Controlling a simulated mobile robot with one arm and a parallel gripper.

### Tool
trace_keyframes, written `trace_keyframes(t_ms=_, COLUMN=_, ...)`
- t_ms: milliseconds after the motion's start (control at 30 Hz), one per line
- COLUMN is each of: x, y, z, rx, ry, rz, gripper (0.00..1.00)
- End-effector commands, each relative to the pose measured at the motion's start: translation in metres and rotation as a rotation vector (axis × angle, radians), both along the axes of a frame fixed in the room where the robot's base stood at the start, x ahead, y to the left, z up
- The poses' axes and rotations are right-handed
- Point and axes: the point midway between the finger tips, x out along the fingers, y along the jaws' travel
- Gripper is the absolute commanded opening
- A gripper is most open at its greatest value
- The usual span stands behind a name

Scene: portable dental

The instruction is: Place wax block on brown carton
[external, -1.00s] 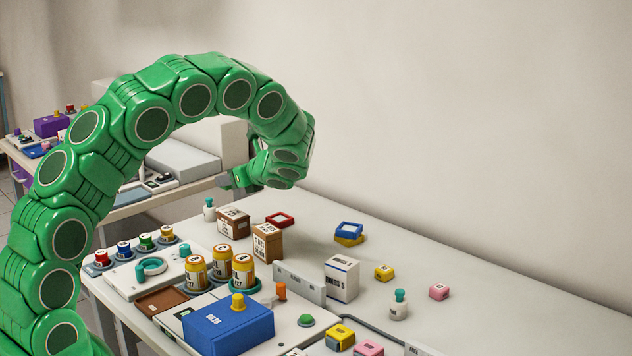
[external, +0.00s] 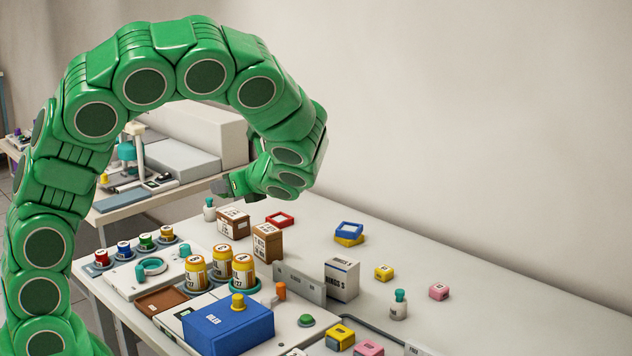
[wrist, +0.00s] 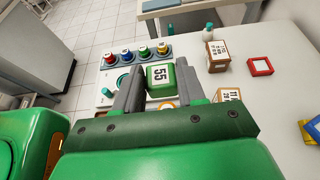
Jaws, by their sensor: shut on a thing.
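My gripper (wrist: 160,88) is shut on a green block with a white "55" label, which I take to be the wax block (wrist: 161,75). The dark grey fingers press on its left and right sides. In the external view my gripper (external: 224,187) is above the table's far end, and the block cannot be made out. Two brown cartons with white labels stand below and to the right of it: a lower one (external: 233,223) and a taller one (external: 267,242). They also show right of the gripper in the wrist view (wrist: 216,57). Nothing rests on either carton.
A small teal-capped bottle (external: 209,210) stands left of the cartons, a red tray (external: 280,219) to their right. Several amber jars (external: 196,273) and a white box (external: 342,279) stand in front. The table's right back is mostly clear.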

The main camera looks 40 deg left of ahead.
Motion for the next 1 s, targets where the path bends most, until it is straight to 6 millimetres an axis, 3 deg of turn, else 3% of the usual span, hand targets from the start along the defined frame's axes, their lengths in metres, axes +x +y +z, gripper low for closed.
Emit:
trace_keyframes(t_ms=133, x=-0.01, y=-0.007, z=0.004, rx=0.0, ry=-0.003, rz=-0.001, gripper=0.11)
trace_keyframes(t_ms=267, x=-0.005, y=-0.007, z=0.001, rx=0.0, ry=-0.002, rz=0.0, gripper=0.11)
trace_keyframes(t_ms=1000, x=0.085, y=0.009, z=-0.046, rx=0.0, ry=-0.001, rz=0.0, gripper=0.11)
